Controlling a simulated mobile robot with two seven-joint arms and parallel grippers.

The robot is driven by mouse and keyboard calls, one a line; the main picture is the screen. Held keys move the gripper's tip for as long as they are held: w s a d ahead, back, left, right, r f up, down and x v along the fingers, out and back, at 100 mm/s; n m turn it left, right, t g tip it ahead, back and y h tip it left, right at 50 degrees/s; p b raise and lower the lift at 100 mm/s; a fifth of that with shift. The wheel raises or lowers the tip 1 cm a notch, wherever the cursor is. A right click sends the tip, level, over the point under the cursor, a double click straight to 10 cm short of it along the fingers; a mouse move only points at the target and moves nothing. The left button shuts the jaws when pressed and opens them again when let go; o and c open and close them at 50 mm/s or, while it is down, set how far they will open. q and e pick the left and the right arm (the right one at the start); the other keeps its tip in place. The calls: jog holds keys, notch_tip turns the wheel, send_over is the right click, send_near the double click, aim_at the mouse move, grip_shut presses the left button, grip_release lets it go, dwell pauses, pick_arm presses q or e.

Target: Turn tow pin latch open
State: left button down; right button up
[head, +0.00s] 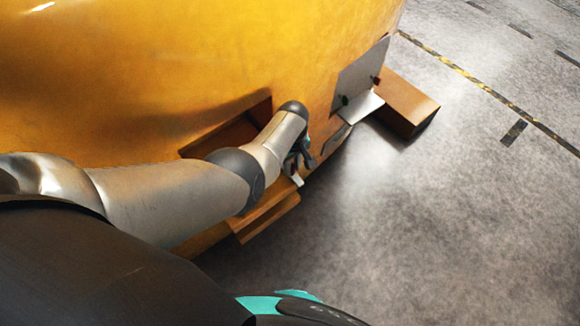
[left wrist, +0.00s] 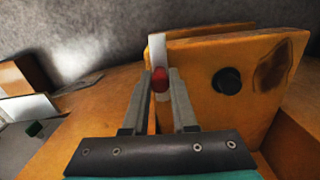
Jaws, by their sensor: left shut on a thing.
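The tow pin latch shows in the left wrist view as an upright pale metal bar (left wrist: 157,50) with a red grip (left wrist: 160,79). It stands against the near side of an orange bracket (left wrist: 205,80). My left gripper (left wrist: 161,84) is shut on the red grip, one finger on each side. A dark round pin end (left wrist: 227,81) sticks out of the bracket to the right of the grip. In the head view my left gripper (head: 299,160) is at the recess low in the yellow casting (head: 190,60), mostly hidden by my wrist. My right gripper is not in view.
A grey plate (head: 360,76) and a brown block (head: 408,104) stick out at the casting's far lower edge. An orange ledge (head: 268,217) lies below my left wrist. The grey floor (head: 430,220) to the right is clear, with a yellow-black line beyond.

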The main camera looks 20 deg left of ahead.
aim_at(293, 166)
pick_arm(q)
jog(key=shift+w+n, duration=0.15)
jog(key=shift+n, duration=0.35)
jog(key=c, duration=0.7)
grip_release()
jog(key=shift+r+p, duration=0.45)
jog(key=shift+r, duration=0.15)
notch_tip(293, 166, up, 14)
jog(key=p, duration=0.7)
